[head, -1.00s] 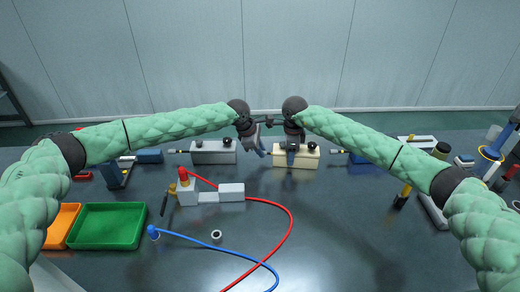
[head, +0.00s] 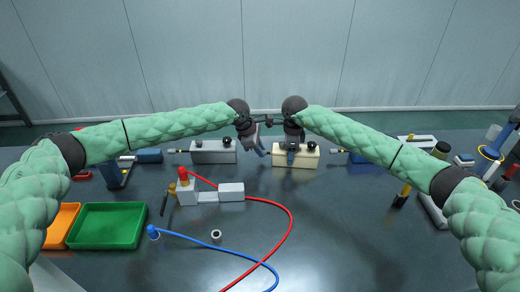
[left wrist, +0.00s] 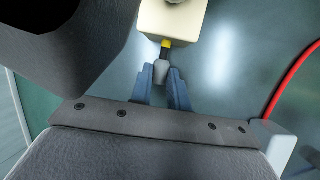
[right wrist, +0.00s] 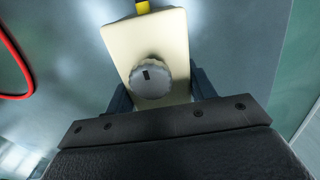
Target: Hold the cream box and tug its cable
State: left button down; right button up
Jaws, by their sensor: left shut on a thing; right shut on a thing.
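The cream box (head: 310,158) sits at the back of the table, with dark knobs on top. My right gripper (head: 291,156) is shut across the box. In the right wrist view, its fingers flank the cream body (right wrist: 163,35) and a grey knob (right wrist: 152,77) shows between them. My left gripper (head: 262,148) is left of the box, shut on the cable's grey plug end (left wrist: 161,71). A black piece with a yellow band (left wrist: 166,44) joins that end to the box's side; the band touches the box. The rest of the cable is hidden.
A grey box (head: 213,153) with a dark knob stands left of the cream box. Nearer are a white fixture with a red top (head: 186,187), a red cable (head: 289,225), a blue cable (head: 215,246), and a green tray (head: 107,226).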

pick_arm(q)
jog(key=shift+w, duration=0.15)
dwell(0.7)
jog(key=c, duration=1.3)
grip_release()
jog(key=shift+o, duration=0.2)
jog(key=shift+r, duration=0.1)
pick_arm(e)
jog(key=o, duration=1.4)
pick_arm(q)
jog(key=v, duration=1.1)
jog(key=shift+a+r, duration=0.15)
jog(key=shift+r, duration=0.2)
